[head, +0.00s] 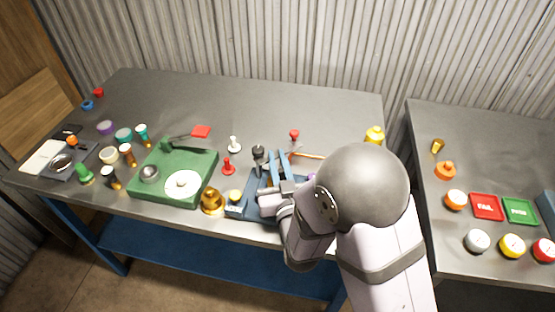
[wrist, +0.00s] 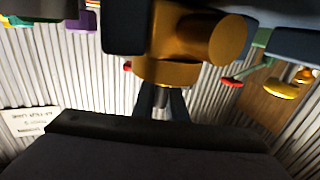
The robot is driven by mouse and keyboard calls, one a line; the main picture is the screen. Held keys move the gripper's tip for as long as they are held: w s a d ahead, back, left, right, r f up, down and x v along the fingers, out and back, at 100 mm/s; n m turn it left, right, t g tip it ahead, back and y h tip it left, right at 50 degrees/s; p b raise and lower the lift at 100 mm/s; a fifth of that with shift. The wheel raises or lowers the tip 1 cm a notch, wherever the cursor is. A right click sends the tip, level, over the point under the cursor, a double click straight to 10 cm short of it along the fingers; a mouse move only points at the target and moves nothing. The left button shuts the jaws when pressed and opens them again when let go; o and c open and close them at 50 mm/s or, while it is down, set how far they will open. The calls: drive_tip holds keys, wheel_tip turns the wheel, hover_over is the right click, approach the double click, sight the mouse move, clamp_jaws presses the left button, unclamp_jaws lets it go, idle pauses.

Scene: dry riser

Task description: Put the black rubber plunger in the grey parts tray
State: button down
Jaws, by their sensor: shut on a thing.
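A black-headed piece on a short stem (head: 258,153), which looks like the black rubber plunger, shows just left of my gripper in the head view. My gripper (head: 278,178) is low over the front middle of the bench, among blue parts. In the wrist view a brass piece (wrist: 180,58) fills the upper middle and a broad dark shape the bottom. A dark grey tray (head: 82,158), likely the parts tray, lies at the far left with a silvery round piece in it.
A green base with a white disc (head: 183,184) stands between the tray and my gripper. A brass dome (head: 213,200), a red plunger-shaped piece (head: 228,167) and a white one (head: 234,145) stand nearby. Several small coloured pieces crowd the left. The bench's back middle is clear.

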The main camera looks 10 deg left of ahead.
drive_tip(key=shift+f+b, duration=0.3)
drive_tip(key=shift+b, duration=0.05)
drive_tip(key=c, duration=1.8)
unclamp_jaws()
drive_tip(key=shift+r, duration=0.1)
drive_tip(key=shift+r+p, duration=0.1)
drive_tip(key=shift+p, duration=0.35)
